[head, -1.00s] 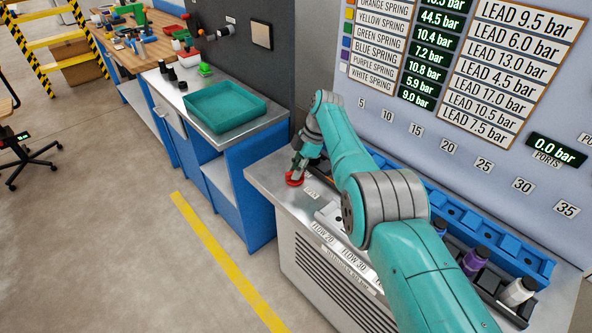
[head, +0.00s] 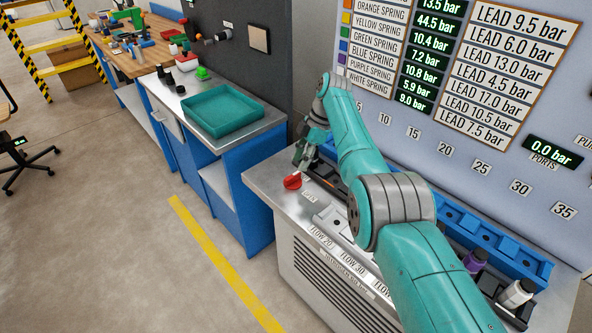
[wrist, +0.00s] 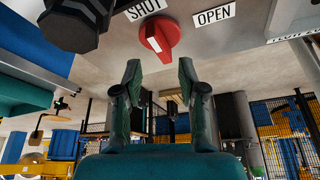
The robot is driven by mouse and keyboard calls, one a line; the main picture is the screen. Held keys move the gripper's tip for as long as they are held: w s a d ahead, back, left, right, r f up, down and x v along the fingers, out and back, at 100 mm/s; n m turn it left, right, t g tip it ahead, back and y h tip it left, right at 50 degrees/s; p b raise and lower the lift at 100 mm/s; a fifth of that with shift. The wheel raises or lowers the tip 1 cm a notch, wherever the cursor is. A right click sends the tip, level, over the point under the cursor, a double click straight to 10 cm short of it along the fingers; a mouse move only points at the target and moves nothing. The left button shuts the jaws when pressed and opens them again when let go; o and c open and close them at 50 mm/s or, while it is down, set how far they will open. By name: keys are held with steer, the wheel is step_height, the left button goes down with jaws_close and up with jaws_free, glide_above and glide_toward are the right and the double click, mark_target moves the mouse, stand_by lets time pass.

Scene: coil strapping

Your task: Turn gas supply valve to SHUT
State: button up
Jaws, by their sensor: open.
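The gas supply valve is a red knob (head: 292,181) on the near left corner of the metal bench top. In the wrist view the knob (wrist: 160,36) shows a white mark on its face, beside a SHUT label (wrist: 146,8) and an OPEN label (wrist: 214,15). I cannot tell for sure which label the knob points to. My gripper (wrist: 160,80) is open and empty, its two fingers apart and clear of the knob. In the head view my gripper (head: 303,155) is just above and behind the knob, partly hidden by its own wrist.
A dark cylindrical part (wrist: 72,22) stands close to the knob in the wrist view. A blue rack (head: 480,236) runs along the bench's back, with purple (head: 474,262) and white (head: 516,293) capped parts. A teal tray (head: 222,110) sits on the neighbouring bench.

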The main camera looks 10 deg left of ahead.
steer(key=shift+v, duration=3)
steer(key=shift+d, duration=0.1)
